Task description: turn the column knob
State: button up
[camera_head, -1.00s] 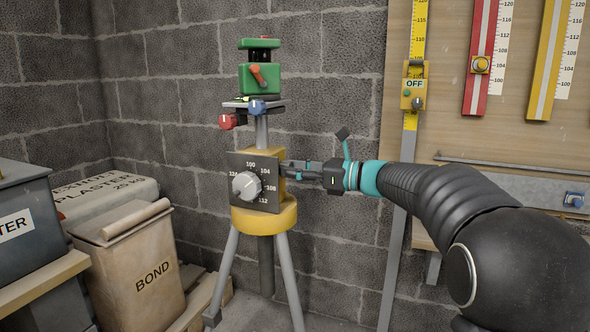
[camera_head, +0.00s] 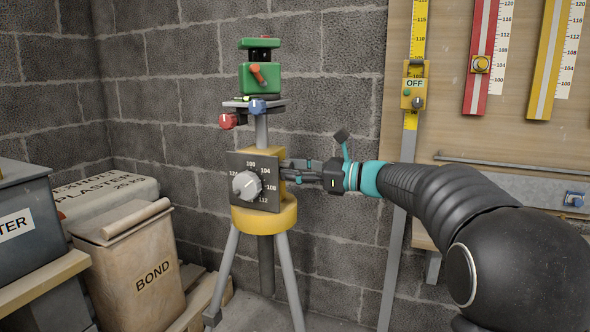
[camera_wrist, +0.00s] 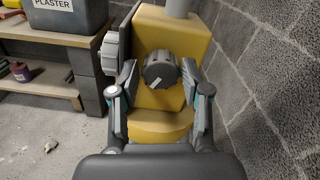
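A yellow head on a tripod column (camera_head: 264,213) carries a dark dial plate with a pale grey knob (camera_head: 246,185). The plate's numbers run around that knob, which also shows edge-on in the wrist view (camera_wrist: 110,53). On another side of the yellow head is a dark round knob (camera_wrist: 160,71) with a white mark, hidden in the head view. My gripper (camera_head: 294,170) reaches in from the right. In the wrist view its fingers (camera_wrist: 161,84) stand on both sides of the dark knob, with gaps visible between pads and knob. The gripper looks open.
A green levelling instrument (camera_head: 259,72) with red and blue knobs sits above the yellow head. A block wall (camera_head: 330,100) is close behind. A bond sack (camera_head: 140,275) stands at left, and a board with scales (camera_head: 450,120) hangs at right.

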jog(key=v, duration=1.2)
jog(key=shift+r, duration=0.1)
